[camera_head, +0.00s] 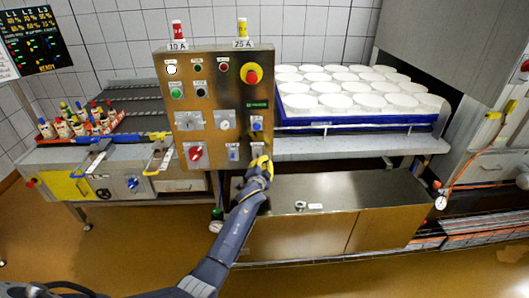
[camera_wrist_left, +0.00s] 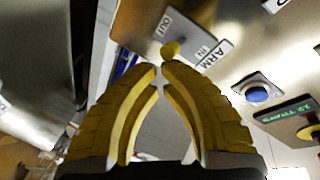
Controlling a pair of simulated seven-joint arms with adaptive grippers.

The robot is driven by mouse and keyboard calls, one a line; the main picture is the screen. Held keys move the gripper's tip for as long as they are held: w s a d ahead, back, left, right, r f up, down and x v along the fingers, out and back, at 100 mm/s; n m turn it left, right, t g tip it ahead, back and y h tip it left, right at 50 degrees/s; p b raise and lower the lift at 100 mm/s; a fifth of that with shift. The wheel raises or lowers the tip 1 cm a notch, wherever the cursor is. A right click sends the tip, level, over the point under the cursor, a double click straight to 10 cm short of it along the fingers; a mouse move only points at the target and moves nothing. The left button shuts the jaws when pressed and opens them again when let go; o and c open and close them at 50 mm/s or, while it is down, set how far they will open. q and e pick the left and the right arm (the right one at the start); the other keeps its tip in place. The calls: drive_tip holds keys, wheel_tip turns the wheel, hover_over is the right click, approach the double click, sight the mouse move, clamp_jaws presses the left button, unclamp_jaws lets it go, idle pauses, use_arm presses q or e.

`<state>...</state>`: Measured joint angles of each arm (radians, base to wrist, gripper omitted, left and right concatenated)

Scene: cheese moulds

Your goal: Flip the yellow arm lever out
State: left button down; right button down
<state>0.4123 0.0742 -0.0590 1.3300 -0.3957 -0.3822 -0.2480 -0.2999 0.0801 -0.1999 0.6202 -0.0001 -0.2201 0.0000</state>
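The yellow arm lever shows as a small yellow knob (camera_wrist_left: 172,49) in the left wrist view, on a metal panel between an OUT label (camera_wrist_left: 164,25) and an ARM IN label (camera_wrist_left: 214,54). My left gripper (camera_wrist_left: 160,68) has its yellow fingers drawn together, with only a narrow gap at the tips. The tips are just below the knob in that view; I cannot tell whether they touch it. In the head view the left gripper (camera_head: 262,162) is at the lower right corner of the control panel (camera_head: 213,118) and hides the lever there. My right gripper is not in view.
The panel carries a red rotary switch (camera_head: 195,153), a red emergency button (camera_head: 251,73) and several other buttons. A blue button (camera_wrist_left: 257,93) is right of the lever. White moulds (camera_head: 335,88) sit on a blue tray behind. A metal cabinet (camera_head: 340,195) stands below.

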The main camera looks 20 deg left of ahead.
use_arm(q)
drive_tip(key=s+d+f, duration=0.2)
drive_tip(key=s+d, duration=0.2)
drive_tip(key=s, duration=0.4)
drive_tip(key=shift+f, duration=0.25)
idle(0.4)
drive_tip(key=shift+d, duration=0.1)
